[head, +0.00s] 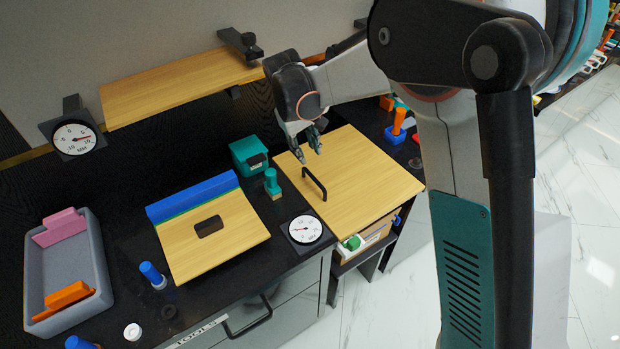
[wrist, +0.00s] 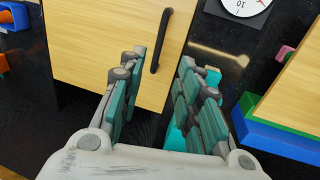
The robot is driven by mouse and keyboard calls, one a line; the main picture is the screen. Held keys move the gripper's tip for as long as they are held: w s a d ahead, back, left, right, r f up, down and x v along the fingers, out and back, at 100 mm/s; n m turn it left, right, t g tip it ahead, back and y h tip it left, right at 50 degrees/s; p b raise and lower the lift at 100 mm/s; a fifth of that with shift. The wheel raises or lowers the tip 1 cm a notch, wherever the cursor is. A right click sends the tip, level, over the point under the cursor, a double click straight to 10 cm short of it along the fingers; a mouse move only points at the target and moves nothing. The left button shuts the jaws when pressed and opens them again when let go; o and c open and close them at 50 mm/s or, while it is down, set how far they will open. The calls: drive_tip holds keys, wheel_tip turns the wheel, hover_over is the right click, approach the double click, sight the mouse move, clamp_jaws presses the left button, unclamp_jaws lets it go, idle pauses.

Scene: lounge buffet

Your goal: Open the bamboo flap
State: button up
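A pale bamboo panel (head: 366,176) with a black bar handle (head: 314,184) lies flat at the right end of the dark counter, over an open-fronted compartment. It looks closed. In the wrist view the panel (wrist: 100,45) fills the upper left, and its handle (wrist: 161,40) stands just beyond the fingertips. My gripper (head: 307,150) is above the panel's back left part, behind the handle. In the wrist view my gripper (wrist: 158,78) has its fingers wide apart with nothing between them. The fingers do not appear to touch the handle.
Left of the panel are a dial (head: 305,229), a green stamp-like piece (head: 272,184), a teal box (head: 249,154) and a second wooden board (head: 180,245) with a blue strip. A grey tray (head: 66,255) stands far left. A wooden shelf (head: 175,88) hangs at the back.

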sight(315, 179)
drive_tip(key=b+x, duration=0.3)
drive_tip(key=x, duration=0.9)
drive_tip(key=shift+d+f+b, duration=0.1)
drive_tip(key=shift+f+b, duration=0.2)
drive_tip(key=shift+b, duration=0.1)
clamp_jaws()
